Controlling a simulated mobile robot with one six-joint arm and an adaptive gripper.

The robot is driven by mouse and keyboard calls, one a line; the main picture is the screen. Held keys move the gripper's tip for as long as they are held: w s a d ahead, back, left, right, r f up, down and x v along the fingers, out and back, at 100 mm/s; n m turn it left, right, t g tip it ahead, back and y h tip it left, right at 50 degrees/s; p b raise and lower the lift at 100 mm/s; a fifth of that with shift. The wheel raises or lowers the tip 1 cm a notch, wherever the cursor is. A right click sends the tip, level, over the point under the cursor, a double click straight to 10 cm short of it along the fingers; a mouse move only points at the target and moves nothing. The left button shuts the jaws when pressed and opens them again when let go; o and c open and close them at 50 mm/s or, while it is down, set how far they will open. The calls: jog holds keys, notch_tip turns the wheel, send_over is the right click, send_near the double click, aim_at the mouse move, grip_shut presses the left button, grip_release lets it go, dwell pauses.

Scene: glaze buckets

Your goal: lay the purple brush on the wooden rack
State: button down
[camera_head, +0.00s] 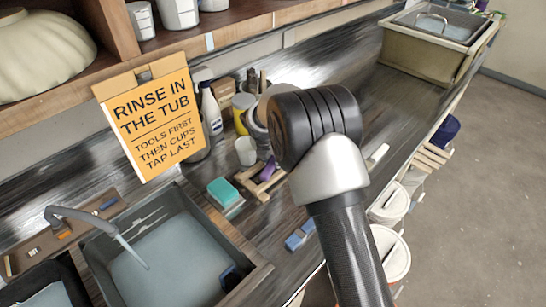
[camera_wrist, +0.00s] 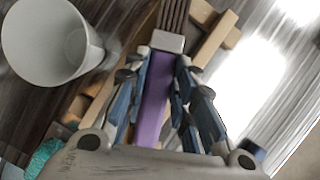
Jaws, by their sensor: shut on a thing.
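The purple brush (camera_wrist: 153,100) is between the fingers of my gripper (camera_wrist: 160,75) in the wrist view. Its pale ferrule (camera_wrist: 167,41) and dark bristles point to the top of that view. The gripper is shut on the brush handle. The wooden rack (camera_wrist: 213,40) lies behind the brush, with its bars on both sides of the fingers. In the head view the purple brush (camera_head: 268,169) appears over the wooden rack (camera_head: 258,191) on the counter. My arm hides most of the gripper there. I cannot tell whether the brush touches the rack.
A white cup (camera_wrist: 45,40) stands close to the rack, and it also shows in the head view (camera_head: 246,151). A teal sponge (camera_head: 222,190) lies left of the rack, near the sink (camera_head: 180,250). Bottles and jars stand behind. A blue block (camera_head: 295,240) lies near the front edge.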

jog(key=shift+f, duration=0.5)
jog(key=c, duration=1.2)
grip_release()
jog(key=shift+c, duration=0.2)
jog(key=shift+r, duration=0.1)
jog(key=v, duration=1.2)
jog(key=s+d+r+m, duration=0.7)
jog(key=s+r+m, duration=0.1)
jog(key=r+m, duration=0.15)
jog(key=s+d+r+m, duration=0.5)
jog(key=s+m, duration=0.2)
jog(key=s, duration=0.4)
jog(key=s+d+m+y, duration=0.1)
jog(key=s+m, duration=0.6)
jog(key=s, duration=0.2)
jog(key=s+d+f+m, duration=0.1)
jog(key=s+d+m, duration=0.1)
jog(key=s+m, duration=0.6)
jog(key=shift+s+d+f+y, duration=0.3)
jog(key=shift+s+y, duration=0.1)
jog(key=shift+s, duration=0.55)
